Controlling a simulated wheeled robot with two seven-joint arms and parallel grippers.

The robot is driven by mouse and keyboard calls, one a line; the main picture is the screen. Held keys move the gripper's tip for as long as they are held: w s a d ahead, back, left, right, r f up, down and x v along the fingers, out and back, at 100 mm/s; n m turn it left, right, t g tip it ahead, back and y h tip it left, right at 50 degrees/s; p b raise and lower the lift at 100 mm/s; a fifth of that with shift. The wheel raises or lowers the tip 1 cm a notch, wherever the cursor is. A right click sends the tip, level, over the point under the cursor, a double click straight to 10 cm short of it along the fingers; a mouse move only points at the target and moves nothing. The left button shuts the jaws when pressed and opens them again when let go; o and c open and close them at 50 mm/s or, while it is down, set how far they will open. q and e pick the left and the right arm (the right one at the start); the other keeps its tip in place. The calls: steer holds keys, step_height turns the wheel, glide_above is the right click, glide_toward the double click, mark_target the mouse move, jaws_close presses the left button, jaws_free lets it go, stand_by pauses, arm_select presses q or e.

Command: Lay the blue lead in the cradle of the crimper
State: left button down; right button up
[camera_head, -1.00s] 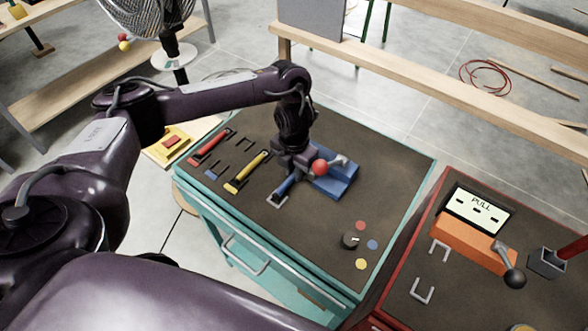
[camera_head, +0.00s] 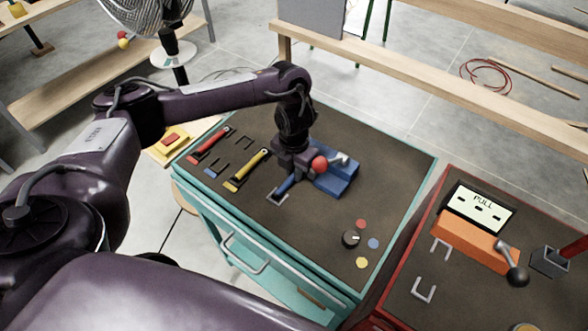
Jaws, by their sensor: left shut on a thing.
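The blue crimper (camera_head: 338,181) stands on the dark top of the teal cabinet, with a grey lever and a red ball knob (camera_head: 320,164). My left gripper (camera_head: 289,175) points down just left of the crimper, shut on the blue lead (camera_head: 285,185). My right gripper is not in view.
A red lead (camera_head: 208,146) and a yellow lead (camera_head: 247,171) lie left of the gripper. A black dial (camera_head: 351,239) and coloured dots are at the near right. A red cabinet with an orange PULL box (camera_head: 475,241) stands at right.

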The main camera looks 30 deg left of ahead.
arm_select(q)
steer(key=shift+f, duration=0.15)
steer(key=c, duration=1.3)
jaws_free()
step_height(320, 180, up, 8)
steer(key=shift+f+p, duration=0.1)
steer(key=shift+p, duration=0.7)
